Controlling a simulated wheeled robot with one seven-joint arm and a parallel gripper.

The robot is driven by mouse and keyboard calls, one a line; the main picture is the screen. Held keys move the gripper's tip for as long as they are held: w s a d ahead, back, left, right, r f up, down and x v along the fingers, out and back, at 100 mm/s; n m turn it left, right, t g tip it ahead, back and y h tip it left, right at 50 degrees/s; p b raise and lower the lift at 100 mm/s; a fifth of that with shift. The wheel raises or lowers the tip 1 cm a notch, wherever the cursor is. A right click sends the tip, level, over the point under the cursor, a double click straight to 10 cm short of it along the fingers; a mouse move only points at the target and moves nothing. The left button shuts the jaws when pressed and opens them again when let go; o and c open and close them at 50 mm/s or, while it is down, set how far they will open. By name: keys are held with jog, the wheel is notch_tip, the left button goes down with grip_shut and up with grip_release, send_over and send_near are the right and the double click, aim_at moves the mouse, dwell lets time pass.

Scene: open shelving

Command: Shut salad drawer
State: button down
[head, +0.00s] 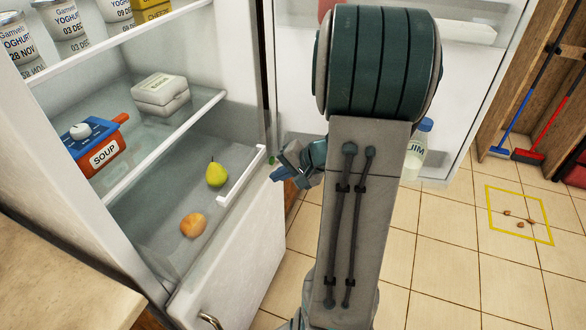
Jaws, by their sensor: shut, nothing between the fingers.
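The salad drawer (228,186) is at the bottom of the open fridge, with clear sides and a white bar along its front edge. The drawer's front bar stands out beyond the shelf above, so the drawer looks at least partly open; how far is hard to tell. My gripper (274,170) is shut and empty, just to the right of the bar's far end. Whether it touches the drawer I cannot tell. My arm hides part of the fridge door behind it.
The fridge door (455,110) stands open at the right, with a bottle (416,150) on its low shelf. A soup pot (98,142) and a white carton (160,94) stand on the shelf above the drawer. A counter (45,270) is at lower left. Tiled floor at right is mostly clear.

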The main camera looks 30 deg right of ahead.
aim_at(254, 175)
jog(key=shift+w+a+f+p, duration=0.1)
jog(key=shift+w+a+p, duration=0.1)
jog(key=shift+w+a, duration=0.65)
jog(key=shift+w+a+f+p, duration=0.15)
jog(key=shift+w+a, duration=0.35)
jog(key=shift+w, duration=0.5)
